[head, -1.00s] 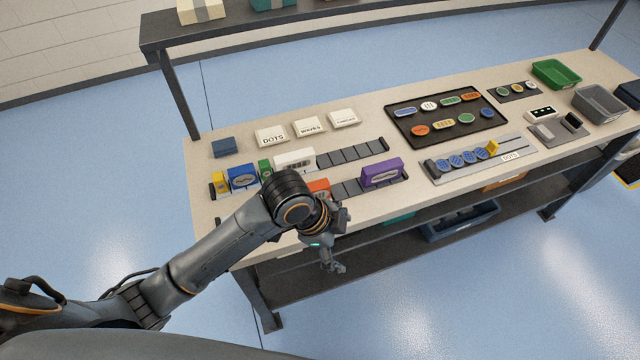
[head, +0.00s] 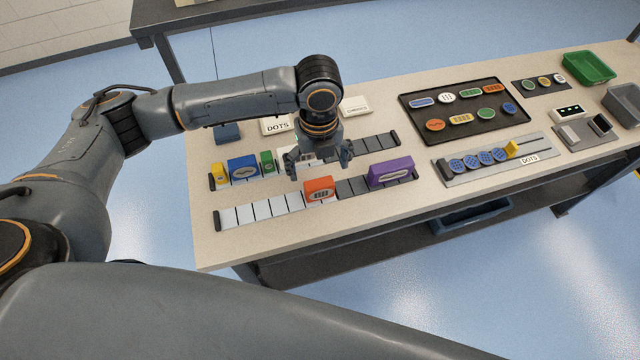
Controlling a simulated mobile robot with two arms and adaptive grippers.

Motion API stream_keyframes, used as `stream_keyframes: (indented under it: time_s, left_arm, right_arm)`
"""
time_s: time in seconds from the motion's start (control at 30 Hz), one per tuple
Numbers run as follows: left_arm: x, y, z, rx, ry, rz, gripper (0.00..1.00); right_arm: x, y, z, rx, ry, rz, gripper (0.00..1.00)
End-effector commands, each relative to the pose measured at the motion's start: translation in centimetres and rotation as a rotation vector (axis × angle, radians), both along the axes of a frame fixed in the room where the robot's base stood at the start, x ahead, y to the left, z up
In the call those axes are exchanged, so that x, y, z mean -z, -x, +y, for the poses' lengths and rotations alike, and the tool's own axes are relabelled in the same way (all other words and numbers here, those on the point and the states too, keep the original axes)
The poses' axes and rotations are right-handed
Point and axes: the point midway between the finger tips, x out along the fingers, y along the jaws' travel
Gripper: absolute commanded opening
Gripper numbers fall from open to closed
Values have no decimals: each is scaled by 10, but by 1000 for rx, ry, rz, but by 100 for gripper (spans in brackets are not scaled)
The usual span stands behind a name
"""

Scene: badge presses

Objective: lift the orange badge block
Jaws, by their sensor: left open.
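The orange badge block (head: 319,189) stands on the front slotted rail (head: 259,210), near the middle of that rail, with a pale striped badge on its front. My left gripper (head: 319,172) is open, with its fingers pointing down. It shows just behind and above the orange block in the head view. Whether it touches the block cannot be told. The arm hides part of the back rail and most of the white block there. My right gripper is not in view.
A purple block (head: 391,173) stands on the same rail to the right. Yellow (head: 219,174), blue (head: 243,169) and green (head: 267,162) blocks stand on the back rail. A dark badge tray (head: 465,131) and a DOTS slider rack (head: 490,160) lie farther right. Bare table lies in front.

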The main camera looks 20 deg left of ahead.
Motion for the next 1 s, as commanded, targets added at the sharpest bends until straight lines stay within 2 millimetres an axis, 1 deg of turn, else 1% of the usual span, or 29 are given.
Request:
stream_keyframes:
  time_s: [0.1,0.2,0.37,0.47,0.6,0.7,0.83,1.0]
  left_arm:
    - [22,1,0,-2,0,1,91]
    - [36,0,-1,-2,1,0,91]
    - [46,0,-1,0,2,-1,91]
    - [55,-2,0,-3,1,-1,91]
    - [76,-5,1,-3,0,0,91]
    - [90,-4,1,-2,1,-1,91]
    - [98,-5,1,-1,1,-3,91]
    - [98,-5,1,-1,1,-3,91]
  right_arm:
    - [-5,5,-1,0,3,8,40]
    - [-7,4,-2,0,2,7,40]
    - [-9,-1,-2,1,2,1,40]
    - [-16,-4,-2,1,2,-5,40]
    - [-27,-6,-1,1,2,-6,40]
    - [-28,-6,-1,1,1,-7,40]
    - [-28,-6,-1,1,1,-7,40]
    - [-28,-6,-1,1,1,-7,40]
